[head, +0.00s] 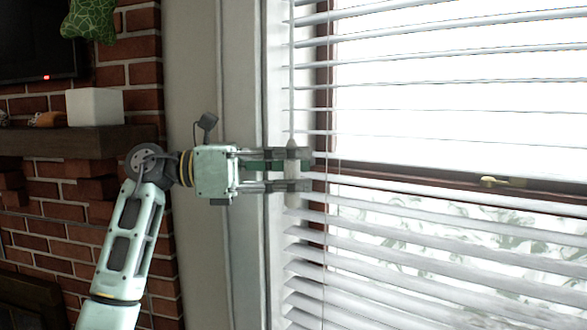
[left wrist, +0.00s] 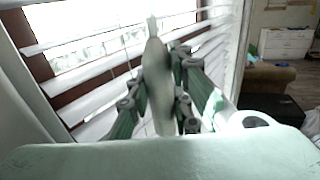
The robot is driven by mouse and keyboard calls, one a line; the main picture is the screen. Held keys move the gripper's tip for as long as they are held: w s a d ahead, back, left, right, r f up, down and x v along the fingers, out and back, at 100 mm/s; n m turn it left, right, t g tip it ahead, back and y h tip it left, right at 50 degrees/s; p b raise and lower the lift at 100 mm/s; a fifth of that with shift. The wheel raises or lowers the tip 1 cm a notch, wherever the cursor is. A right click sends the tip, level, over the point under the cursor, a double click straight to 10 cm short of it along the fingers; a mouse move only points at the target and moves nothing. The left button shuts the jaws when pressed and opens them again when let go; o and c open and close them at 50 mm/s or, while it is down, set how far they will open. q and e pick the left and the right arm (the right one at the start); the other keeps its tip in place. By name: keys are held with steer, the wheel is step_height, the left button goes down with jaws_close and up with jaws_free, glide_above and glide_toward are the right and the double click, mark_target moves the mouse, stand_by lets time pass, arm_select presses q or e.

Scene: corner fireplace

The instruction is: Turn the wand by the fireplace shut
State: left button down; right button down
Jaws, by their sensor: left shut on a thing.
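The wand (head: 291,75) is a thin pale rod hanging down the left edge of the white window blind (head: 430,215). Its thicker lower end (left wrist: 157,85) stands large and blurred in the left wrist view. My left gripper (head: 292,168) reaches in from the left and is shut on this lower end, with fingers on both sides of it. The slats are tilted with gaps between them, and bright daylight and leaves show through. My right gripper is in neither view.
A brick fireplace wall (head: 60,215) with a dark mantel (head: 80,141) is at the left. A white box (head: 95,107) stands on the mantel. Pale window trim (head: 243,80) runs beside the blind. A brown sofa (left wrist: 268,76) and white dresser (left wrist: 285,44) show in the left wrist view.

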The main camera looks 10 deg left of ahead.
arm_select(q)
steer(key=shift+f+n+t+y+b, duration=0.25)
steer(key=shift+n+t+y+b, duration=0.25)
steer(key=shift+n+t+b, duration=0.6)
steer(key=n+t+y+b, duration=0.1)
steer(key=t, duration=0.1)
steer(key=n+t+y+b, duration=0.1)
steer(key=n+t+b, duration=0.1)
steer(key=t, duration=0.1)
steer(key=shift+y, duration=0.4)
steer(key=n+t+y+b, duration=0.3)
steer(key=y, duration=0.1)
steer(key=n+t+y+b, duration=0.2)
steer(key=n+y+b, duration=0.2)
steer(key=y, duration=0.1)
steer(key=shift+t+y+b, duration=0.3)
steer(key=shift+t, duration=0.1)
steer(key=shift+r+n+y+b, duration=0.15)
steer(key=shift+n+y+b, duration=1.4)
steer(key=shift+y, duration=0.95)
steer(key=shift+n, duration=0.25)
steer(key=shift+y, duration=0.3)
steer(key=c, duration=1.6)
jaws_free()
steer(key=shift+a+r, duration=0.1)
steer(key=shift+o, duration=0.2)
